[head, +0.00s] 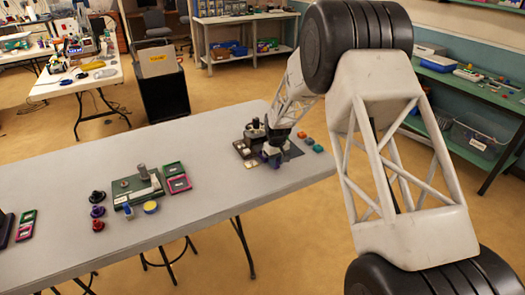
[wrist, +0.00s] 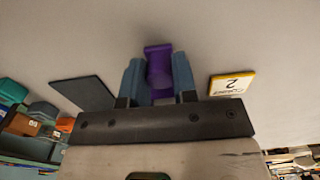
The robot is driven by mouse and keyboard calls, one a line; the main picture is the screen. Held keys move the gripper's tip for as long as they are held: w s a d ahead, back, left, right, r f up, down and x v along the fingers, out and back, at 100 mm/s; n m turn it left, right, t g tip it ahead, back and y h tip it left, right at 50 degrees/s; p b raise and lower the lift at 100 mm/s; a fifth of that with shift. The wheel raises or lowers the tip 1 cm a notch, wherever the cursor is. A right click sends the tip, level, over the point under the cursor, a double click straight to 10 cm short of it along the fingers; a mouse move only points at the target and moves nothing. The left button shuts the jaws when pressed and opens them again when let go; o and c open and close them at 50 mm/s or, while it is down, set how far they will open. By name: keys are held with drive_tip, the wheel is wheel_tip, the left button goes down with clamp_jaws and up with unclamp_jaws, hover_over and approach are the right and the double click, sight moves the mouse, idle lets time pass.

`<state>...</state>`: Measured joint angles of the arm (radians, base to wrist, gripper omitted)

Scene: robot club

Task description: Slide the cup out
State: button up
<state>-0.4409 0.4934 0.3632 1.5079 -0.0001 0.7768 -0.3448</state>
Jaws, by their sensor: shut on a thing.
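My gripper (wrist: 158,66) has two blue-grey fingers shut on a purple piece (wrist: 159,58), which stands out past the fingertips in the wrist view. I cannot tell whether this piece is part of a cup. In the head view my gripper (head: 268,158) is low over the right end of the grey table, at the dark base plate (head: 292,151). A dark grey cup-like cylinder (head: 254,129) stands just behind and left of it. My wrist hides part of the plate.
A yellow-edged card marked 2 (wrist: 232,85) and a flat black plate (wrist: 83,93) flank the fingers. Several coloured blocks (head: 310,141) lie right of the base plate. A green board (head: 137,187) and knobs stand further left. The table between is clear.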

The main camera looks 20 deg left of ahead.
drive_tip(key=o, duration=0.5)
drive_tip(key=shift+r, duration=0.15)
drive_tip(key=shift+r, duration=2.85)
